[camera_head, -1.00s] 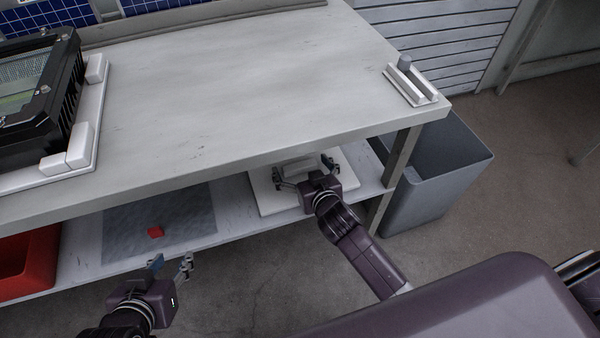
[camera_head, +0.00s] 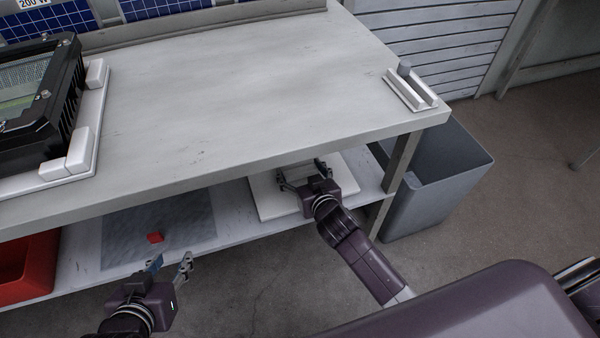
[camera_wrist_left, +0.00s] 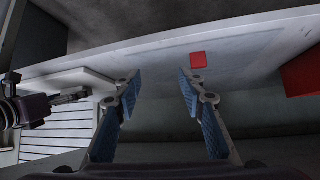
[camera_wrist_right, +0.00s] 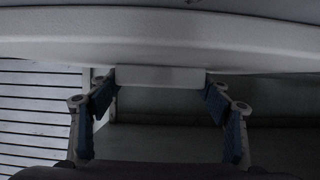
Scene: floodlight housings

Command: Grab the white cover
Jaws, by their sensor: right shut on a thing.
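The white cover shows as a pale block between the fingertips of my right gripper (camera_wrist_right: 162,82) in the right wrist view (camera_wrist_right: 160,76). In the head view my right gripper (camera_head: 302,172) is over a white board (camera_head: 266,200) on the lower shelf, under the tabletop edge. It is shut on the cover, with a fingertip at each end. The cover is partly hidden there by the gripper and shade. My left gripper (camera_head: 171,265) is open and empty in front of the shelf; its spread fingers also show in the left wrist view (camera_wrist_left: 160,80).
A red cube (camera_head: 156,238) lies on a grey mat (camera_head: 185,220) on the lower shelf (camera_head: 235,232). A red bin (camera_head: 28,268) is at the left. The tabletop (camera_head: 240,90) lies above, with a black floodlight housing (camera_head: 62,125). A grey bin (camera_head: 440,180) stands right.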

